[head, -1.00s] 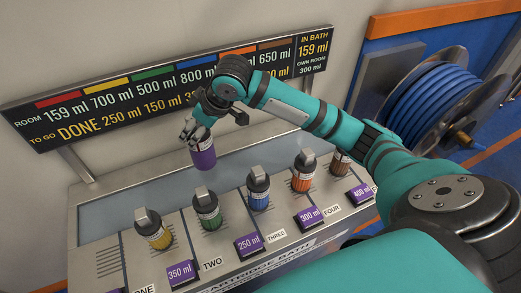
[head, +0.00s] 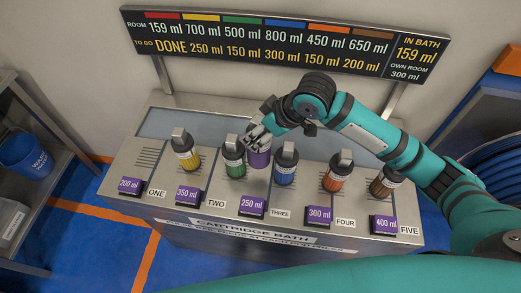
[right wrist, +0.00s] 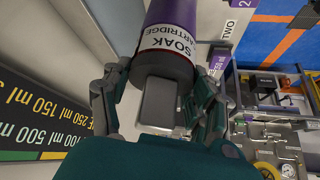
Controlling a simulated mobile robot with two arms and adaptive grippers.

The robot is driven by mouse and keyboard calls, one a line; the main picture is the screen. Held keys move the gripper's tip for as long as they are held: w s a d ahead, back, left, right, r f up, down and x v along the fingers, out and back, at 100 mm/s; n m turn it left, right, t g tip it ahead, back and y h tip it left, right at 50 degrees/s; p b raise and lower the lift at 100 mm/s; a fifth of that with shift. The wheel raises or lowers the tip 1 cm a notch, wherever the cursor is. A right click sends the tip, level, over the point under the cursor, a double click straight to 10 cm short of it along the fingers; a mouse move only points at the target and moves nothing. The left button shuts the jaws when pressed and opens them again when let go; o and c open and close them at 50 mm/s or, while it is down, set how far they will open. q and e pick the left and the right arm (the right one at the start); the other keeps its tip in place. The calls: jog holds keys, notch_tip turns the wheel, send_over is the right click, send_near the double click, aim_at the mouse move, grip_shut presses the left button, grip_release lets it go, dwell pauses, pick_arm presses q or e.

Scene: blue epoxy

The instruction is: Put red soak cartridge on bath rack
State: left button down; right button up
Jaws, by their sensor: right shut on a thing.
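My right gripper (head: 260,138) is shut on a purple soak cartridge (head: 259,159). The right wrist view shows its fingers around the dark cap end of this cartridge (right wrist: 172,38), whose white label reads SOAK CARTRIDGE. It hangs upright between the green cartridge (head: 234,158) and the blue cartridge (head: 285,164); I cannot tell whether it touches the steel below. I see no red cartridge; red shows only as a stripe on the board (head: 300,45). The cartridge bath (head: 205,124) has a row of places with slotted grilles (head: 148,157). My left gripper is out of view.
A yellow cartridge (head: 185,152), an orange cartridge (head: 337,171) and a brown cartridge (head: 385,181) also stand in the row. Purple volume tags (head: 252,205) line the front edge. A shelf with a blue bucket (head: 25,155) stands left. The grille left of the yellow cartridge is bare.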

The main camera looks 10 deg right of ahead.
aim_at(261, 150)
notch_tip(261, 150, down, 5)
jog(key=shift+s+d+r, duration=0.1)
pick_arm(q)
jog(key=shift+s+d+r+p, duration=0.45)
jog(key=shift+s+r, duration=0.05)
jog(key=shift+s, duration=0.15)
pick_arm(e)
jog(key=shift+f, duration=1.75)
jog(key=shift+f, duration=0.2)
jog(key=o, duration=1.7)
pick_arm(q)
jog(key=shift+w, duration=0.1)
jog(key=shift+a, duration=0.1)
pick_arm(e)
jog(key=shift+d+r, duration=0.15)
jog(key=shift+r, duration=0.25)
pick_arm(q)
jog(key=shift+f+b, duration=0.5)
jog(key=shift+b, duration=0.05)
pick_arm(e)
jog(key=v, duration=1.1)
jog(key=shift+s+r, duration=0.15)
jog(key=shift+r, duration=0.1)
